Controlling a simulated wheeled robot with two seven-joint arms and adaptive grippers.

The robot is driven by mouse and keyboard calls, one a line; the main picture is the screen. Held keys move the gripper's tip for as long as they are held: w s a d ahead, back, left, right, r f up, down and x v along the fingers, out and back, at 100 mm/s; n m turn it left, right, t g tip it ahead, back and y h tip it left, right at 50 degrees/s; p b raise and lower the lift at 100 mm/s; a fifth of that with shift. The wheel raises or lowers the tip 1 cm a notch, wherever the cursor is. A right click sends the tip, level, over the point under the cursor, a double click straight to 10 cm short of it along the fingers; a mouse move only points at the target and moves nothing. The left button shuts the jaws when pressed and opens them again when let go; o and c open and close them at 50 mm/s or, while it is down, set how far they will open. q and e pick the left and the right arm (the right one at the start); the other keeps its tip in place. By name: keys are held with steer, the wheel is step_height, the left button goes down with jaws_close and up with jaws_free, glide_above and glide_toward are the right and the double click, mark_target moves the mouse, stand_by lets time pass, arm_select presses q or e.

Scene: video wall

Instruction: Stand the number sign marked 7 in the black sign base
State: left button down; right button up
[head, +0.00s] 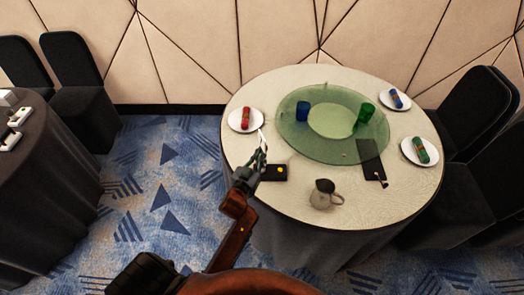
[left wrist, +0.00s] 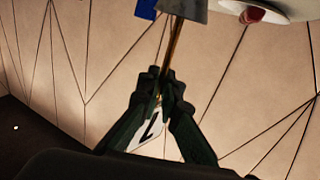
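The number sign (left wrist: 150,131) is a white plate with a dark mark like a 7, seen between my left fingers in the left wrist view. A thin brownish rod runs up from the fingertips to a grey piece at the top edge; I cannot tell whether that piece belongs to the sign. In the head view a small white piece (head: 263,142) shows at my left gripper (head: 260,158), which looks shut on the sign. The black sign base (head: 279,173), with a yellow spot, lies on the table just right of and below the gripper. My right gripper is out of view.
The round table (head: 300,205) bears a green glass turntable (head: 295,145) with blue (head: 302,111) and green (head: 366,114) cups. A jug (head: 324,195), a dark board (head: 371,160) and plates with rolled napkins (head: 245,119) stand around it. Chairs (head: 478,110) are at right.

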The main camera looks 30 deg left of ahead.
arm_select(q)
steer(key=shift+f, duration=0.45)
steer(key=c, duration=2.1)
jaws_free()
steer(key=shift+r, duration=0.1)
steer(key=s, duration=0.4)
steer(key=s+d, duration=0.1)
steer(key=s, duration=0.3)
steer(key=s+d, duration=0.1)
steer(key=s, duration=0.3)
steer(key=shift+a, duration=0.1)
